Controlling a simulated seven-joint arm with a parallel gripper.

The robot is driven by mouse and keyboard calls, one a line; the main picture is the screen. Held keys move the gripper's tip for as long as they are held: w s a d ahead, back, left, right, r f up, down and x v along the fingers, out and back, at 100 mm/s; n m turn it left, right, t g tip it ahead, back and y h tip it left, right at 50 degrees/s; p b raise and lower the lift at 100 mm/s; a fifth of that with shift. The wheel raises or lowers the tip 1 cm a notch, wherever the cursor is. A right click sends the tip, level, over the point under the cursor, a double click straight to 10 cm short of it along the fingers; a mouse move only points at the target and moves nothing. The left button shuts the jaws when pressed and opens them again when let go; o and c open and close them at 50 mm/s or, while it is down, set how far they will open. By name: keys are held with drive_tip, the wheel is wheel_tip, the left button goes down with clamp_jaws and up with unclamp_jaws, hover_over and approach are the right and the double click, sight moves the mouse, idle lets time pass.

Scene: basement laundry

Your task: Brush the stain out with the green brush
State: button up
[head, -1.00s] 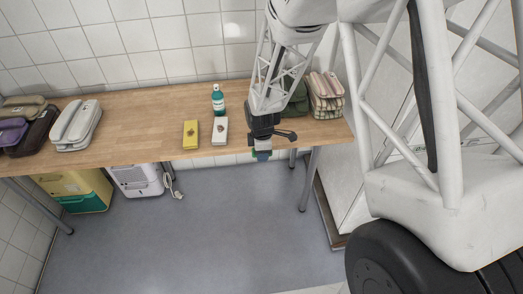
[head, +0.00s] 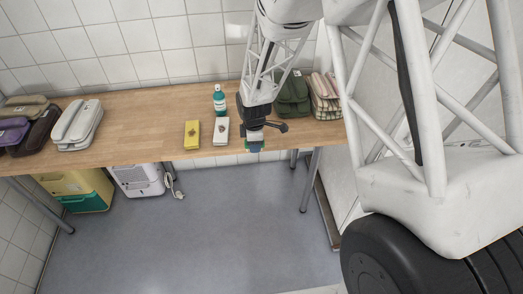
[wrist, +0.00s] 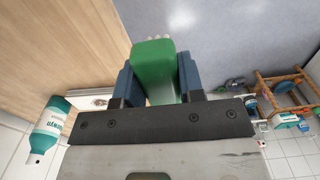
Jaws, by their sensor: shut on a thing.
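My gripper (head: 254,146) is shut on the green brush (wrist: 153,62). In the wrist view the brush sits between the two blue fingers, with pale bristle tips at its far end. A yellow folded cloth or pad (head: 192,134) and a white one (head: 221,130) lie on the table to the left of my gripper. Each has a dark mark on top. My gripper is apart from both.
A teal bottle (head: 219,99) stands behind the white pad. A green bag (head: 293,92) and a checked bag (head: 324,98) stand at the table's right end. Pale cases (head: 77,124) and other bags are at the left. The wooden table (head: 140,125) is clear between.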

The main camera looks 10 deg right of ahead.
drive_tip(key=w+a+r, duration=0.4)
drive_tip(key=w+a, duration=0.8)
drive_tip(key=shift+w+a+r, duration=0.15)
drive_tip(key=shift+w+a, duration=0.05)
drive_tip(key=shift+w, duration=0.2)
